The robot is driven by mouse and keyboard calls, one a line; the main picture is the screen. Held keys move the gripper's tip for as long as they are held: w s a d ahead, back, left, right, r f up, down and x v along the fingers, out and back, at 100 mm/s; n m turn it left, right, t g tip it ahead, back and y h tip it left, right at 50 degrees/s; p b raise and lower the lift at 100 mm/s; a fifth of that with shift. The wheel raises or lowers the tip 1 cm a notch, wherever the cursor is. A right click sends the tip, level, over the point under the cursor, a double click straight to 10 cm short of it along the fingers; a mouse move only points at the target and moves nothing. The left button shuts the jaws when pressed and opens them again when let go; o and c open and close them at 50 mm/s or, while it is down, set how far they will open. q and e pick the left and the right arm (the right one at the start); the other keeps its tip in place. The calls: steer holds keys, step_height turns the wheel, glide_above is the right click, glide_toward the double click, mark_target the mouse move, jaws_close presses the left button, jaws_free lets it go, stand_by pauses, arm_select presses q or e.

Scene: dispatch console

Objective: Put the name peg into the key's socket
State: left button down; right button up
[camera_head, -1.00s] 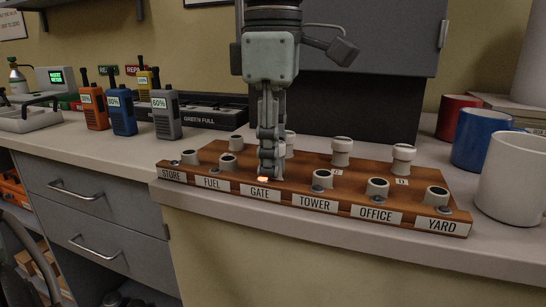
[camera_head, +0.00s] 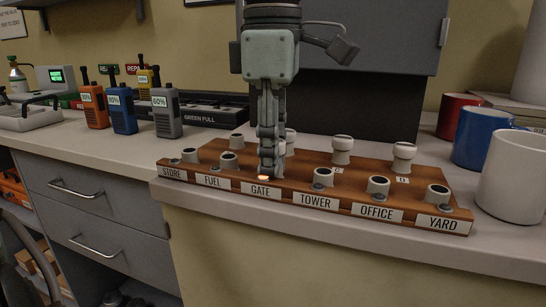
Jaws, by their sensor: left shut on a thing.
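A wooden switchboard (camera_head: 300,172) lies on the counter. Its front edge has labels STORE, FUEL, GATE, TOWER, OFFICE and YARD. Grey sockets with dark openings stand behind them, such as the FUEL socket (camera_head: 229,161) and the TOWER socket (camera_head: 322,178). Pale capped pegs stand in the back row, including a middle peg (camera_head: 342,150) and a right peg (camera_head: 403,157). My left gripper (camera_head: 268,170) points down behind the GATE label (camera_head: 261,190), shut on a peg mostly hidden by its fingers. An orange light glows at its tips. The GATE socket is hidden. My right gripper is not in view.
Red (camera_head: 458,115), blue (camera_head: 482,138) and white (camera_head: 514,176) mugs stand close to the board's right. Several radios, including a grey one (camera_head: 166,112), stand at the left. A dark tray (camera_head: 209,113) lies behind. Counter between radios and board is clear.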

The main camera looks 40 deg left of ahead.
arm_select(q)
steer(key=shift+s+f, duration=0.3)
steer(key=shift+f, duration=0.35)
steer(key=c, duration=1.6)
jaws_free()
steer(key=shift+d, duration=0.1)
steer(key=shift+c, duration=0.2)
steer(key=o, duration=0.6)
steer(key=shift+w+f, duration=0.1)
steer(key=shift+w, duration=0.05)
steer(key=shift+w+r, duration=0.1)
steer(key=shift+r, duration=0.3)
steer(key=shift+r+p, duration=2.5)
steer(key=shift+r, duration=0.45)
